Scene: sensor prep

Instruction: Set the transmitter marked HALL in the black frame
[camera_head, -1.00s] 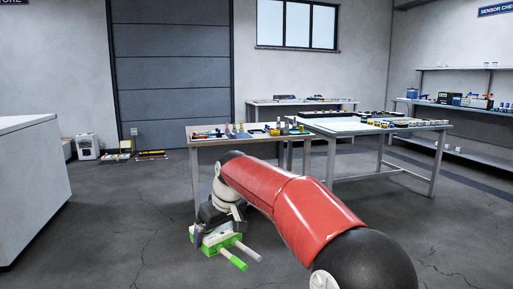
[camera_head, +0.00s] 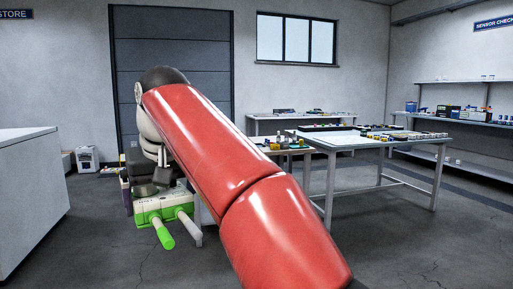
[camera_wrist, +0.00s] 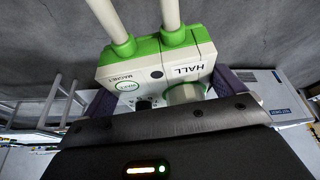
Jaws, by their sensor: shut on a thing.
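The transmitter marked HALL (camera_wrist: 165,72) is a white and green box with two pale rods in green collars; its lettering shows upside down in the wrist view. My gripper (camera_wrist: 168,92) is shut on it, with a dark purple finger on each side. In the head view the transmitter (camera_head: 162,205) hangs in the air at left of centre, rods toward the camera, above the floor. The black frame cannot be made out for sure; a long dark item (camera_head: 328,128) lies at the back of the white table.
The white table (camera_head: 345,141) at the right bears several small devices. A smaller table (camera_head: 287,152) with small items is partly hidden behind my arm. A white counter (camera_head: 30,190) stands at the left and shelves (camera_head: 470,115) at the right. Open floor lies in front.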

